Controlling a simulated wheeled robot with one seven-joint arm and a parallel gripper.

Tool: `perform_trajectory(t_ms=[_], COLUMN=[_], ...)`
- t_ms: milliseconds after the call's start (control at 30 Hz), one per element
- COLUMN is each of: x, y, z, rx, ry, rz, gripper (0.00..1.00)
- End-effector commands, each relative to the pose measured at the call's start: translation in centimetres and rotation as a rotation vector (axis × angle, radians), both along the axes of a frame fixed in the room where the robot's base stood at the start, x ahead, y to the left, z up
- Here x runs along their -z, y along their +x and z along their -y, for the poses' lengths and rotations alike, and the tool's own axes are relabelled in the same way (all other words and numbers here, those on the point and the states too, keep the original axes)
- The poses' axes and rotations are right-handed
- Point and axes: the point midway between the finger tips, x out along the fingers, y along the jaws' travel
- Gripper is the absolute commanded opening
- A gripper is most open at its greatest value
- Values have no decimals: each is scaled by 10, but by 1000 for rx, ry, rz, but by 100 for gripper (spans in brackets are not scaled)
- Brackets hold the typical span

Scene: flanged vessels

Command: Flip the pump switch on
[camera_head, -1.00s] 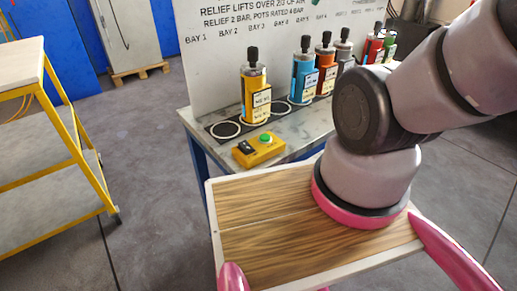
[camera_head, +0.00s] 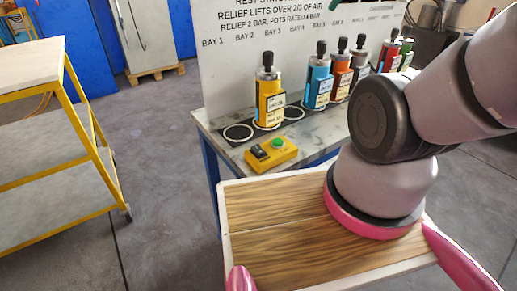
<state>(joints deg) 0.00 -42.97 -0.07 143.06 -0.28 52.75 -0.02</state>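A yellow switch box (camera_head: 271,153) sits at the front left edge of the bench in the head view. It has a black rocker switch (camera_head: 259,152) on its left and a green round button (camera_head: 277,143) on its right. Which way the rocker is set is too small to tell. My gripper is not in view; only the thick grey lower links of my arm show at the right, on my wooden deck. The arm does not cover the box.
The marble-topped bench (camera_head: 208,127) bears a row of flanged vessels, the nearest a yellow one (camera_head: 268,100) behind the box. An empty white ring (camera_head: 238,132) lies left of it. A white sign panel (camera_head: 240,80) stands behind. A yellow-framed cart (camera_head: 60,130) stands left, with open floor between.

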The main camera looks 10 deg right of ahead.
Motion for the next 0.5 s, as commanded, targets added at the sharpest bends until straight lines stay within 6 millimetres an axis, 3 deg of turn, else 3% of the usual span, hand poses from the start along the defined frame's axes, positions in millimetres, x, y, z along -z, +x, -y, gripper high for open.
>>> perform_trajectory(t_ms=[33,133,500], x=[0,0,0], y=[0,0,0], z=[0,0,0], rx=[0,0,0], ry=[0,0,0], rz=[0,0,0], gripper=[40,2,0])
